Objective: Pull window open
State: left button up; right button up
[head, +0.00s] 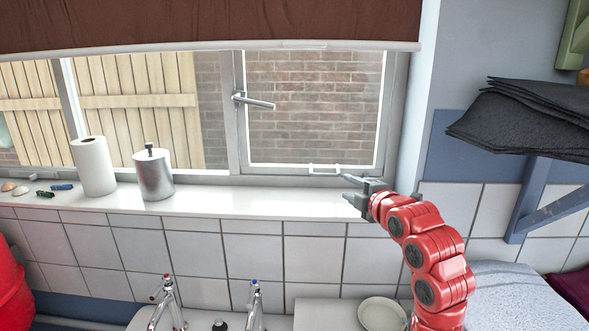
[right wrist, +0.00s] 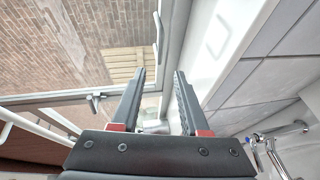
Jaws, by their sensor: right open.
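The window (head: 237,150) has a light frame, and its right pane looks onto a brick wall. The pane appears shut. A grey lever handle (head: 254,101) sticks out from the left side of that pane. A small white bar (head: 325,170) sits at the pane's lower edge. My right gripper (head: 347,189) is open and empty, above the sill just right of and below the white bar, with its fingers pointing left. It also shows in the right wrist view (right wrist: 160,75), with window frame and sill around its fingers. My left gripper is not in view.
The white sill (head: 230,199) holds a paper roll (head: 93,166), a metal canister (head: 153,175) and small items at the left. Taps (head: 255,305) and a plate (head: 381,315) are below. A shelf with dark cloths (head: 520,120) juts out at the right. A brown blind (head: 200,20) hangs above.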

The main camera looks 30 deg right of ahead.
aim_at(326, 175)
jog(key=p+x, duration=0.6)
jog(key=x, duration=0.9)
jog(key=shift+w+a+r, duration=0.1)
jog(key=shift+w, duration=0.3)
jog(key=shift+w+f, duration=0.25)
jog(key=shift+w, duration=0.4)
grip_shut()
jog(key=shift+f, duration=0.1)
